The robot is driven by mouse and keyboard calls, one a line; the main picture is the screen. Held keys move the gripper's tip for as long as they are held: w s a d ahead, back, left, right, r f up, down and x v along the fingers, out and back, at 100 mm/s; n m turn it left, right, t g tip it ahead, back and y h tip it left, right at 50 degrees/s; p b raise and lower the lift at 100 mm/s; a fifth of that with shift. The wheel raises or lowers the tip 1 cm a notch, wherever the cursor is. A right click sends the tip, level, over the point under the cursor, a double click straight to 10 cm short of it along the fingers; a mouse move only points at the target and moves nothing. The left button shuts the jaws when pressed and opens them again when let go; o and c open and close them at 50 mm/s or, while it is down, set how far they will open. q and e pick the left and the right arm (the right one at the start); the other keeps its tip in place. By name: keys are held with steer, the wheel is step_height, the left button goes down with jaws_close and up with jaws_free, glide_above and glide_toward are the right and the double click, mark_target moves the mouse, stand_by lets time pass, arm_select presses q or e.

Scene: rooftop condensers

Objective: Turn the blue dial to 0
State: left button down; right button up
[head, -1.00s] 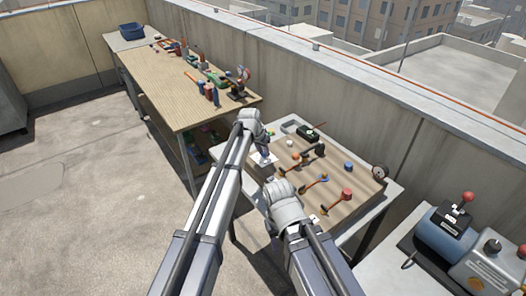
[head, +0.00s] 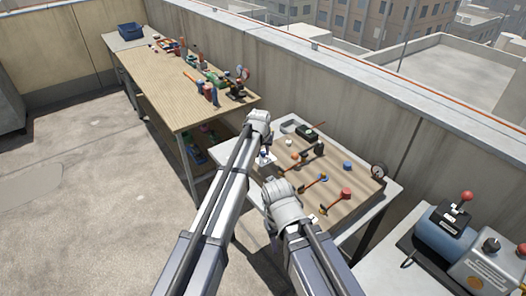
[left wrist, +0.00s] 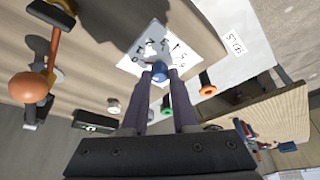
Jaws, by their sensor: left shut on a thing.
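The blue dial (left wrist: 160,73) stands on a white card (left wrist: 170,50) with numbers around it, on the sloping board. In the left wrist view, the two fingers of my left gripper (left wrist: 159,80) are on either side of the dial and shut on it. The number it points to is too small to tell. In the head view my left gripper (head: 262,143) is over the card at the board's left edge and mostly hides the dial. My right gripper (head: 281,190) hangs over the board's near edge; its fingers are hidden behind its housing.
The wooden board (head: 335,200) carries several knobs and levers, among them a red knob (head: 346,194) and a blue knob (head: 347,166).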

mark_target(262, 163)
arm_select(q)
steer(key=c, duration=0.7)
jaws_free()
steer(key=shift+r, duration=0.1)
steer(key=p+v, duration=0.7)
steer(key=shift+s+r, duration=0.2)
steer(key=shift+r, duration=0.05)
